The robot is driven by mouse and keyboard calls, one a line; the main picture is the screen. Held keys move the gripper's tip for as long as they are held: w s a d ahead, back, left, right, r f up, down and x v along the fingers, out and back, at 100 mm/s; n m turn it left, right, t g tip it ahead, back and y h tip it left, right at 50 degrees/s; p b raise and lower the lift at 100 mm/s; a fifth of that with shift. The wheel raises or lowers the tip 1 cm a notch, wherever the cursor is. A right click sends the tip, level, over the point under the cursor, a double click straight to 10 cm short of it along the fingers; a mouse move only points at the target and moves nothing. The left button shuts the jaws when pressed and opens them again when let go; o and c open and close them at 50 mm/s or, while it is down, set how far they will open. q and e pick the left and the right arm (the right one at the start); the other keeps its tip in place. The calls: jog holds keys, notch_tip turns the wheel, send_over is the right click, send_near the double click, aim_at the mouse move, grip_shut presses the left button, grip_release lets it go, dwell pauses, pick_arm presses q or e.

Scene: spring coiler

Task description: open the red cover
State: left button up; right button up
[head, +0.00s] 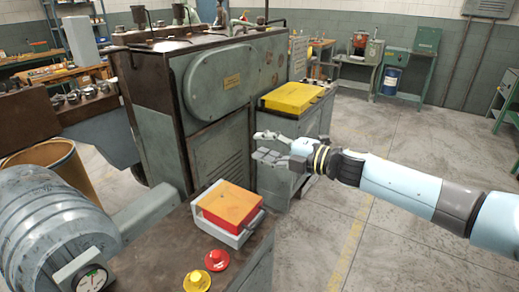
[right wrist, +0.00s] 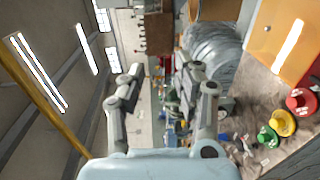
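The red cover (head: 230,207) has an orange-looking top and red sides. It sits flat in a pale grey frame (head: 205,191) on the dark machine top and looks closed. In the right wrist view, its orange top (right wrist: 272,35) shows at the upper right, partly cut off. My right gripper (head: 260,145) reaches in from the right, in the air behind and a little right of the cover in the head view. Its fingers are apart, with nothing between them, in the right wrist view (right wrist: 156,70). It is not touching the cover. My left gripper is not in view.
Red (head: 217,260) and yellow (head: 197,281) buttons sit in front of the cover. A ribbed grey housing (head: 50,225) with a gauge stands left. A tall green-grey machine (head: 225,85) and a yellow-topped cabinet (head: 292,98) stand behind. Open floor lies to the right.

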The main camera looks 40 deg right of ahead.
jog(key=shift+s+r, duration=0.2)
jog(key=shift+s, duration=0.1)
dwell(0.4)
jog(key=v, duration=1.1)
jog(key=shift+s+d, duration=0.25)
jog(key=shift+s, duration=0.1)
